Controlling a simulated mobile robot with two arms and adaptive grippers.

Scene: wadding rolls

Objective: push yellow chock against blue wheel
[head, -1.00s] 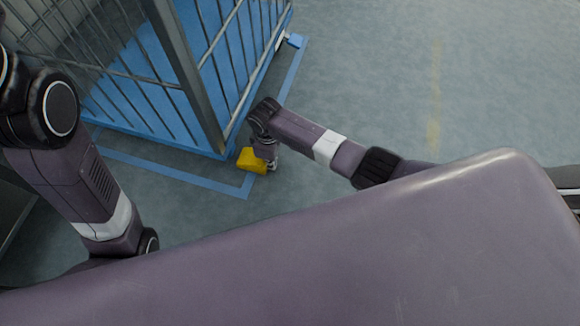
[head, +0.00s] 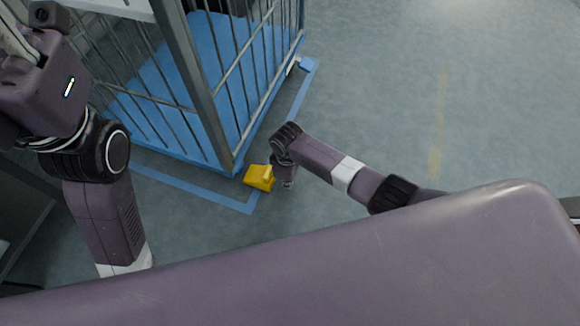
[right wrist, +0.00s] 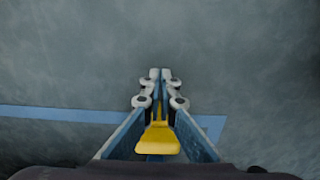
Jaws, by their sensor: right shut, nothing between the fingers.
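The yellow chock (head: 259,177) lies on the floor just outside the near corner of the blue-floored cage cart (head: 203,133). My right gripper (head: 288,185) is low, immediately to the right of the chock; whether they touch is unclear. In the right wrist view, the shut, empty fingertips (right wrist: 160,74) point at bare floor, and the yellow chock (right wrist: 158,142) shows behind the finger links. No blue wheel can be made out at the near corner; the cart's base hides what is under it. My left arm is at the far left, its fingers not clear.
Blue floor tape (head: 198,193) runs around the cart, with its corner near the chock. A small blue piece (head: 306,65) is at the cart's far right corner. The floor to the right (head: 390,110) is open.

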